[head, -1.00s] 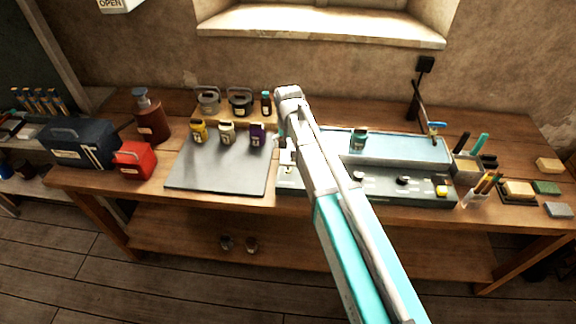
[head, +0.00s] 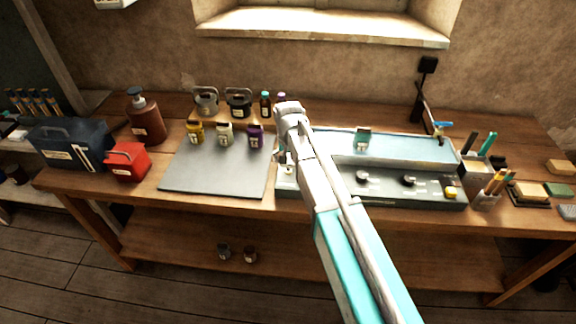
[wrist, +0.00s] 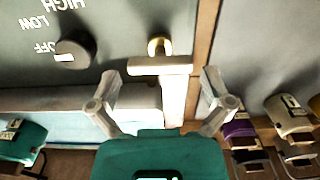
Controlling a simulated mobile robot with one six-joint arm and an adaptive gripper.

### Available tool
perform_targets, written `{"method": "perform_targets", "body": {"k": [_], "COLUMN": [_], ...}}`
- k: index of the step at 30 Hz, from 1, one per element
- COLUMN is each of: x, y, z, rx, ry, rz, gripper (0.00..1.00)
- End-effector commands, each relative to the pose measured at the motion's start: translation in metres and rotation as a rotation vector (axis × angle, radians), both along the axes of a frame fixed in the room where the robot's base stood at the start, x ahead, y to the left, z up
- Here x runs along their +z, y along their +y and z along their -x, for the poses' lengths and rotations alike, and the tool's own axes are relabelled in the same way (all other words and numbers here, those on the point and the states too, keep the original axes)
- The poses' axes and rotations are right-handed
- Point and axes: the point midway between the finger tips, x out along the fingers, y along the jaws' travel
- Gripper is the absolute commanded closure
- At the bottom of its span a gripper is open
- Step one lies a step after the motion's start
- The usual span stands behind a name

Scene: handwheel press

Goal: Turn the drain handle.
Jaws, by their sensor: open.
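In the wrist view, the drain handle (wrist: 160,66) is a pale T-shaped piece on a brass stem at the edge of a dark grey panel. Its crossbar and a pale part running down from it lie between my two fingers. My gripper (wrist: 160,78) is open, with a visible gap on both sides; I cannot tell how far the fingertips are from the handle in depth. In the head view, my arm reaches to the left end of the blue-grey machine (head: 400,150), and the arm hides most of the gripper and the handle.
A black knob (wrist: 72,54) marked HIGH, LOW, OFF sits beside the handle. A grey mat (head: 215,175) lies left of the machine, with a yellow jar (head: 195,133), a white jar (head: 225,135) and a purple jar (head: 255,137) at its back. A pencil cup (head: 487,198) stands right.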

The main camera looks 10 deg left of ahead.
Motion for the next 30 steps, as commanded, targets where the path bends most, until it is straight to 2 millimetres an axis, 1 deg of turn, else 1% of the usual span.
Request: {"method": "perform_targets", "body": {"k": [1,4,15,17,18,20,21,25,26,30], "x": [-0.0038,-0.0055,-0.0056,-0.0056,-0.0056,-0.0056,-0.0056,-0.0056,-0.0056,-0.0056], "y": [0.0000,0.0000,-0.0001,0.0000,0.0000,0.0000,0.0000,0.0000,0.0000,0.0000], "z": [0.0000,0.0000,0.0000,0.0000,0.0000,0.0000,0.0000,0.0000,0.0000,0.0000], "rx": [0.000,0.000,0.000,0.000,0.000,0.000,0.000,0.000,0.000,0.004], "ry": [0.000,0.000,0.000,0.000,0.000,0.000,0.000,0.000,0.000,0.000], "rz": [0.000,0.000,0.000,0.000,0.000,0.000,0.000,0.000,0.000,0.000], "gripper": [0.00,0.00,0.00,0.09,0.17,0.28,0.35,0.59,0.62,0.62]}}
